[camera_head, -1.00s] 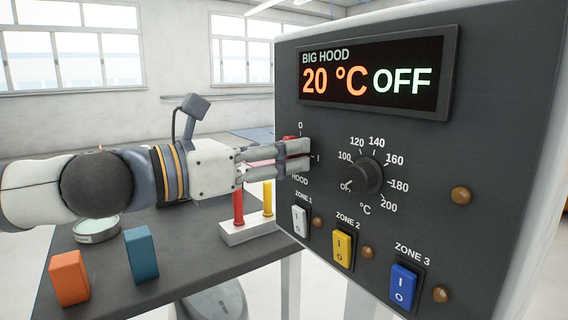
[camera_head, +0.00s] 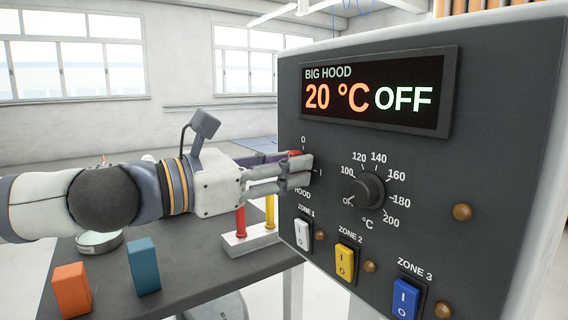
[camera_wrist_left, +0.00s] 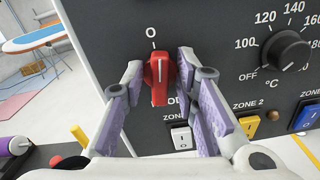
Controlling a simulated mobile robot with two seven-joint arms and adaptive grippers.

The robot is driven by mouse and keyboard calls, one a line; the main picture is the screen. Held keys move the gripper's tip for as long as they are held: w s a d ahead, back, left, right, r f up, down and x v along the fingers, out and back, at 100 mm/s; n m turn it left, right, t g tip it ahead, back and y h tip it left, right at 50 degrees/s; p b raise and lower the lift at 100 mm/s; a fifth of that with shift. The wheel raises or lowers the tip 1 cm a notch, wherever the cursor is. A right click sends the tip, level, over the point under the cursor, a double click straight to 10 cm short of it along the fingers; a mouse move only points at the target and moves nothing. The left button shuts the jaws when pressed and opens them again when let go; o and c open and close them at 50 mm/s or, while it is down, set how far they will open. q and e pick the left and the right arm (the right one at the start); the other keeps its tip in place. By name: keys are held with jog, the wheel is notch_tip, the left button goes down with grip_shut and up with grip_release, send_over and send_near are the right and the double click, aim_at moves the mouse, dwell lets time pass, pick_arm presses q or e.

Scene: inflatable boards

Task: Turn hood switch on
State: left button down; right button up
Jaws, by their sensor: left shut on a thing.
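The hood switch is a red rotary knob (camera_wrist_left: 160,79) on the dark panel, between the marks O and I. In the left wrist view its handle is upright, in line with the O above it. In the head view only a small red part of the knob (camera_head: 295,154) shows behind my fingers. My left gripper (camera_head: 302,172) reaches the panel from the left, its fingers on either side of the knob and shut on it; it also shows in the left wrist view (camera_wrist_left: 160,88). The display (camera_head: 372,95) reads BIG HOOD, 20 °C, OFF. My right gripper is not in view.
A black temperature dial (camera_head: 365,190) sits right of the switch. White (camera_head: 302,234), yellow (camera_head: 345,262) and blue (camera_head: 404,298) zone switches lie below. A dark table (camera_head: 190,270) holds an orange block (camera_head: 72,289), a teal block (camera_head: 143,265) and a white stand with red and yellow pegs.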

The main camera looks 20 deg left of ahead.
pick_arm(q)
jog(key=shift+s+d+f+m+p, duration=0.1)
jog(key=shift+m+p, duration=0.3)
jog(key=shift+m, duration=2.2)
jog(key=shift+f+m+p, duration=0.1)
jog(key=shift+m+p, duration=0.3)
jog(key=shift+m, duration=2.2)
jog(key=shift+s+d+f+m+p, duration=0.1)
jog(key=shift+m+p, duration=0.3)
jog(key=shift+m, duration=2.2)
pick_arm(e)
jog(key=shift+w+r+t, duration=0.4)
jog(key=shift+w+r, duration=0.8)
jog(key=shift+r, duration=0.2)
pick_arm(q)
jog(key=c, duration=1.6)
grip_release()
jog(key=shift+w, duration=0.1)
jog(key=shift+a, duration=0.1)
